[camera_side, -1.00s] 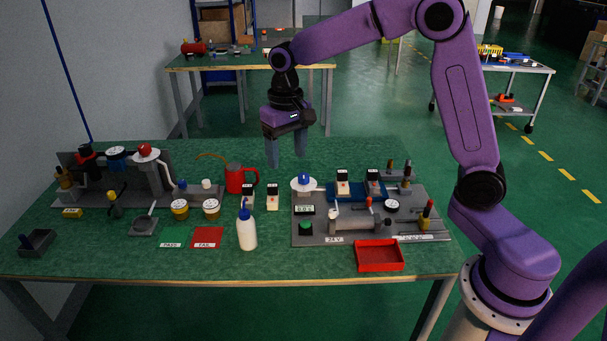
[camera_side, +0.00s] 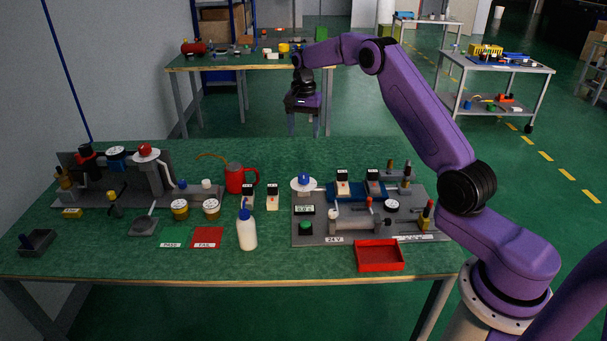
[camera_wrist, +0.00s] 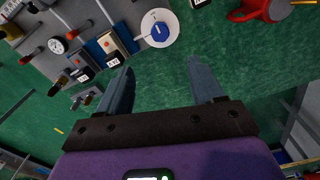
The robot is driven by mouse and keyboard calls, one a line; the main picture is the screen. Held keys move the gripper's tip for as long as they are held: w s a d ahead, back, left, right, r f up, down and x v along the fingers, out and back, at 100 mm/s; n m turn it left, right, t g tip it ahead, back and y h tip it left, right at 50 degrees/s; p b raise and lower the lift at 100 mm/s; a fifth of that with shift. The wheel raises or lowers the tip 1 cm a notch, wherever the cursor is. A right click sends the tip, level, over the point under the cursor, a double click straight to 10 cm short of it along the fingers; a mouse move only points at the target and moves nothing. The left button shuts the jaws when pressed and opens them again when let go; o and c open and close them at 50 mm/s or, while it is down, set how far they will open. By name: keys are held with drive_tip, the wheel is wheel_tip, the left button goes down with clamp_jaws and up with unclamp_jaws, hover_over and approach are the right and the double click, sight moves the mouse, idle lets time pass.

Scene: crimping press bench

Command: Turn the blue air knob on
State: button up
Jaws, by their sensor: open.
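The blue air knob (camera_side: 304,178) sits on a round white disc at the back left corner of the grey press plate (camera_side: 318,232). In the wrist view the blue knob (camera_wrist: 160,31) shows on its white disc (camera_wrist: 149,42), ahead of the fingers and between their lines.
A red mug (camera_side: 235,179) stands left of the knob. Blue blocks (camera_side: 357,190) with labelled switches sit just right of it. A white bottle (camera_side: 246,230) and a red tray (camera_side: 379,255) are nearer the front. The bench behind the knob is clear.

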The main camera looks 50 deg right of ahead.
sight(303, 176)
wheel_tip(303, 176, down, 16)
drive_tip(key=shift+f, duration=0.1)
idle(0.4)
drive_tip(key=c, duration=1.1)
